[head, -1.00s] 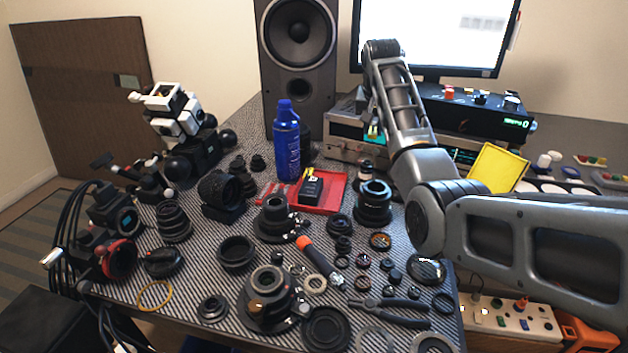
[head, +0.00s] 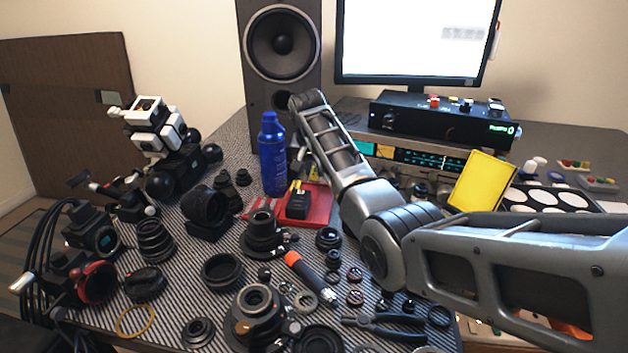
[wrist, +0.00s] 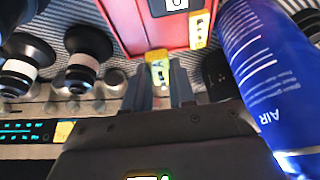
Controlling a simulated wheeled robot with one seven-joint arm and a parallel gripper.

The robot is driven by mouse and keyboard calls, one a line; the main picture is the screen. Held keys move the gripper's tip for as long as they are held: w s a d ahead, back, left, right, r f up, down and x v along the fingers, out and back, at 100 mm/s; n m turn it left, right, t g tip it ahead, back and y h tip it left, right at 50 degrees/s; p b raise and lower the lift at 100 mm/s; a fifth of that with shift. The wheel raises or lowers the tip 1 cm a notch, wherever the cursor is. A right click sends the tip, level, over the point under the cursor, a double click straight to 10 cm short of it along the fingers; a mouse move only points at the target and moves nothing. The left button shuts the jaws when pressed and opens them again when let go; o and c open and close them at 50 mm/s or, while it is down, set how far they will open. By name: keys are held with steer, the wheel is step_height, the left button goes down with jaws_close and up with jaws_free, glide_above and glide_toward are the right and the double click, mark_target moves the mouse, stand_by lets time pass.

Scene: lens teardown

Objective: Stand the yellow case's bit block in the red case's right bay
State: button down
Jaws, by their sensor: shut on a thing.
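The red case (head: 318,210) lies open on the mat, and its near part shows at the top of the wrist view (wrist: 150,28). A black block (head: 298,206) with a pale label stands in it, and a yellow piece (wrist: 200,28) shows at its side. My gripper (wrist: 161,78) is shut on a small yellow bit block (wrist: 158,68) with dark marks, just short of the red case's edge in the wrist view. I cannot tell its height above the mat. The yellow case (head: 482,180) has its lid up at the right.
A tall blue air can (head: 271,155) stands close beside my gripper, filling the right of the wrist view (wrist: 265,85). A speaker (head: 280,55) and stacked electronics (head: 440,118) stand behind. Lens parts and pliers (head: 385,320) crowd the front.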

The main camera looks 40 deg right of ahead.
mark_target(313, 175)
steer(key=shift+f, duration=1.95)
steer(key=shift+f, duration=0.15)
steer(key=shift+f+b, duration=0.3)
steer(key=shift+f, duration=0.2)
steer(key=c, duration=0.9)
jaws_free()
steer(key=shift+c, duration=0.2)
steer(key=shift+r, duration=0.1)
steer(key=shift+r, duration=0.35)
steer(key=p+v, duration=0.1)
steer(key=v, duration=1.1)
steer(key=shift+r+p, duration=0.2)
steer(key=shift+p, duration=0.1)
